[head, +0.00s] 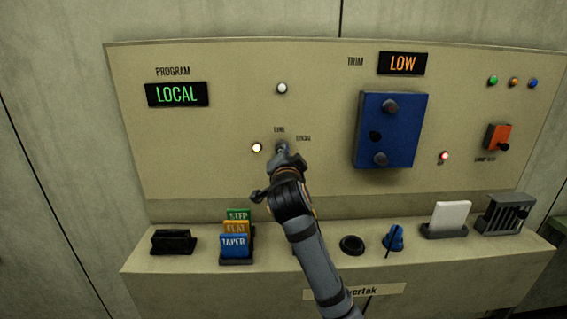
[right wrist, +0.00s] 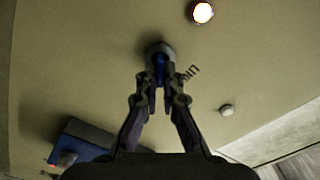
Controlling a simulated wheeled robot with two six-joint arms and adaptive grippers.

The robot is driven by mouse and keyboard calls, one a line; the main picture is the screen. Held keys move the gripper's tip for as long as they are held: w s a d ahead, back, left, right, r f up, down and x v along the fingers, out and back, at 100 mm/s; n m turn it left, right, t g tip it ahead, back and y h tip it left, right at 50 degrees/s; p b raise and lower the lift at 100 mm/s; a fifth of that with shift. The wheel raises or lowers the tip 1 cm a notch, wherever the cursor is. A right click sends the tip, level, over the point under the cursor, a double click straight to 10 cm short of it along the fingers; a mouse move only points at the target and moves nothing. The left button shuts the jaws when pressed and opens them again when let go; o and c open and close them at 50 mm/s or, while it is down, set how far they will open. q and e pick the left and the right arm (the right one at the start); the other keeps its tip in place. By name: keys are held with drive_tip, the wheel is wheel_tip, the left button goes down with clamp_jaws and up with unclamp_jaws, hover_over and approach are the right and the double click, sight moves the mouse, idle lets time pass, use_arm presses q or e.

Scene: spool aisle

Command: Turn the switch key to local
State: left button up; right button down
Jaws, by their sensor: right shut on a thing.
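The switch key (right wrist: 160,68) is a small blue piece in a round grey switch collar (right wrist: 158,48) on the beige panel. In the head view the switch (head: 282,147) sits mid-panel, mostly hidden by my gripper, with one small label above it and another to its upper right. My right gripper (head: 285,160) is at the switch. In the right wrist view its fingers (right wrist: 160,85) are shut on the key, one on each side. The program display (head: 177,94) reads LOCAL in green. My left gripper is not in view.
A lit lamp (head: 256,148) is left of the switch, and a white button (head: 282,88) is above. A blue box (head: 411,118) with dark knobs juts out at right. The ledge below holds coloured cards (head: 236,243), a black holder (head: 173,241) and a blue knob (head: 394,238).

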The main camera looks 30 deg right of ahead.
drive_tip(key=shift+m+b, duration=0.6)
drive_tip(key=shift+m, duration=0.3)
drive_tip(key=c, duration=1.5)
unclamp_jaws()
drive_tip(key=v, duration=0.7)
drive_tip(key=shift+s+a, duration=0.1)
drive_tip(key=shift+s, duration=0.15)
